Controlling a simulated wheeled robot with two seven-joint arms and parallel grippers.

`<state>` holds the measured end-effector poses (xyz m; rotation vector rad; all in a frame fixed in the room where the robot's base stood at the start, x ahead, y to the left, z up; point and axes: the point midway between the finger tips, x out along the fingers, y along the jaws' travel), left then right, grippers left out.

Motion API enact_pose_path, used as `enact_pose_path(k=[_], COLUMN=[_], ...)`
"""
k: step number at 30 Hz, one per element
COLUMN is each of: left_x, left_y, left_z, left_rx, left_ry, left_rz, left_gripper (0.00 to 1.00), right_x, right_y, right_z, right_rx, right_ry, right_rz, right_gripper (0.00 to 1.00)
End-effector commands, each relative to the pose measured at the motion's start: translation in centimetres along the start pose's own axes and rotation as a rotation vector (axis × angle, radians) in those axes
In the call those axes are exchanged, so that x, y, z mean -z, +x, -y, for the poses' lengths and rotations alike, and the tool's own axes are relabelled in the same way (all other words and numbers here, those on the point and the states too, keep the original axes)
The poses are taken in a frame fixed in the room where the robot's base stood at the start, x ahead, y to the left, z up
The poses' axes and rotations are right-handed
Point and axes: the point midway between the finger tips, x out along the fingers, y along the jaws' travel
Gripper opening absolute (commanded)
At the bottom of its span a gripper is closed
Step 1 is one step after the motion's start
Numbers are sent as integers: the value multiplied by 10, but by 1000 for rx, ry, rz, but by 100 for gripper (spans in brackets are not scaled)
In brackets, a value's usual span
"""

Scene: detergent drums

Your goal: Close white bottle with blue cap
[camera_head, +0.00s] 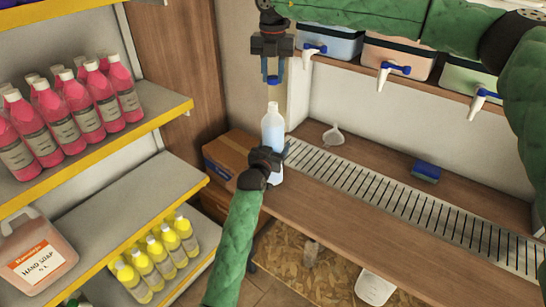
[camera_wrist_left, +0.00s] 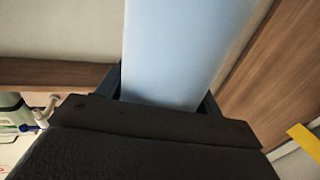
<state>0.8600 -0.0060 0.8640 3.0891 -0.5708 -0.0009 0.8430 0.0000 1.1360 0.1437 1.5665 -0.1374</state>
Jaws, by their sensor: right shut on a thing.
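The white bottle (camera_head: 273,128), pale with a bluish liquid look, is upright and open at its neck in the head view. My left gripper (camera_head: 276,160) is around its lower part; in the left wrist view the bottle (camera_wrist_left: 175,55) fills the gap between the fingers (camera_wrist_left: 165,95). I cannot tell whether its base touches the bench. My right gripper (camera_head: 272,72) points down directly above the bottle, shut on the blue cap (camera_head: 272,80). A clear gap separates the cap from the bottle's neck.
A wooden bench (camera_head: 365,218) with a slotted metal drain (camera_head: 400,202) lies to the right, with a blue sponge (camera_head: 426,171) on it. Drums with blue-handled taps (camera_head: 398,60) line the shelf above. Pink bottles (camera_head: 85,110) and yellow bottles (camera_head: 160,255) fill shelves at left. A cardboard box (camera_head: 230,155) stands behind.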

Motion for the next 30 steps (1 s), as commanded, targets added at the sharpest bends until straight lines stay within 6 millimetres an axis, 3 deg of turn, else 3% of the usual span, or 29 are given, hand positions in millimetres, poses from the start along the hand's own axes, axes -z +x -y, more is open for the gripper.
enact_pose_path(k=[1, 6, 11, 22, 30], left_x=[0, 0, 0, 0, 0], left_y=[0, 0, 0, 0, 0], left_z=[0, 0, 0, 0, 0], left_rx=[0, 0, 0, 0, 0], left_ry=[0, 0, 0, 0, 0], left_rz=[0, 0, 0, 0, 0], left_gripper=[56, 25, 25, 25, 25], right_x=[0, 0, 0, 0, 0], right_y=[0, 0, 6, 48, 49], right_z=[0, 0, 0, 0, 0], right_rx=[0, 0, 0, -5, -5], right_ry=[0, 0, 0, 0, 0], right_rz=[0, 0, -1, -2, 0], right_gripper=[5, 5, 5, 5, 5])
